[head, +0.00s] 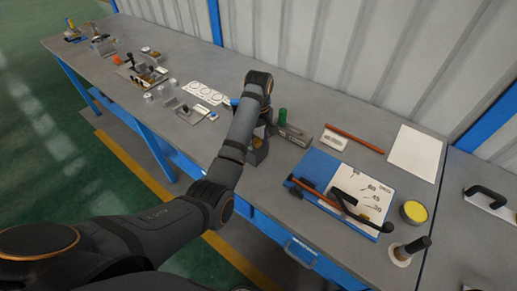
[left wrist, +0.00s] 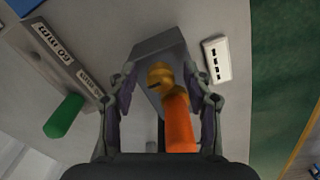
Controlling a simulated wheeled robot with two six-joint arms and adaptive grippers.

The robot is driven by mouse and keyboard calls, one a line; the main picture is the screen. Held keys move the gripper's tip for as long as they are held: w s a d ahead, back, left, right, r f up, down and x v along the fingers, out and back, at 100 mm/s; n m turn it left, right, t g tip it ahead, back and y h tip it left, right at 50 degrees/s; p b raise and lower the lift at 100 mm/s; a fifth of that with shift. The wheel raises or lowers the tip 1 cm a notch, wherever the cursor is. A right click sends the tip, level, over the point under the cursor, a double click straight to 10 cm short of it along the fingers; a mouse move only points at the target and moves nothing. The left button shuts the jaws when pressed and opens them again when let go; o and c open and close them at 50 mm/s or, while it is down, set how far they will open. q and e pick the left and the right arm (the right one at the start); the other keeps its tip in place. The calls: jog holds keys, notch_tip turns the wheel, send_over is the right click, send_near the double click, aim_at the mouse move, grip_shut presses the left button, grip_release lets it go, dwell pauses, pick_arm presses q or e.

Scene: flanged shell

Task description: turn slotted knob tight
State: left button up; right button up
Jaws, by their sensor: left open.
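In the left wrist view a grey block (left wrist: 165,48) carries a brass-yellow rounded part (left wrist: 158,74), which looks like the knob; I cannot make out a slot. An orange cylinder (left wrist: 179,125) extends from beside it toward my palm. My left gripper (left wrist: 161,76) is open, with one finger on each side of the brass part and orange cylinder. I cannot tell whether either finger touches. In the head view the grey block (head: 257,153) stands near the bench's front edge, and my left wrist hides most of the gripper. My right gripper is not in view.
A small white slotted piece (left wrist: 216,59) lies close to the block. A blue board (head: 315,166) with an orange-and-black lever stands at the right. Several small parts fill the bench's far left.

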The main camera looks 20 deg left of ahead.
pick_arm(q)
jog(key=shift+f, duration=0.45)
grip_shut()
jog(key=shift+r+m+p, duration=0.2)
jog(key=shift+m+p, duration=0.2)
jog(key=shift+p, duration=0.45)
jog(key=m+p, duration=0.3)
jog(key=p, duration=0.1)
jog(key=m+p, duration=0.3)
jog(key=p, duration=0.2)
jog(key=shift+s+a+r, duration=0.1)
jog(key=shift+s+a, duration=0.05)
jog(key=shift+a, duration=0.05)
jog(key=m+p, duration=0.2)
jog(key=shift+m, duration=0.4)
jog(key=shift+a+f+m+p, duration=0.1)
jog(key=shift+f+m+p, duration=0.15)
jog(key=shift+m+p, duration=0.75)
jog(key=shift+m, duration=0.4)
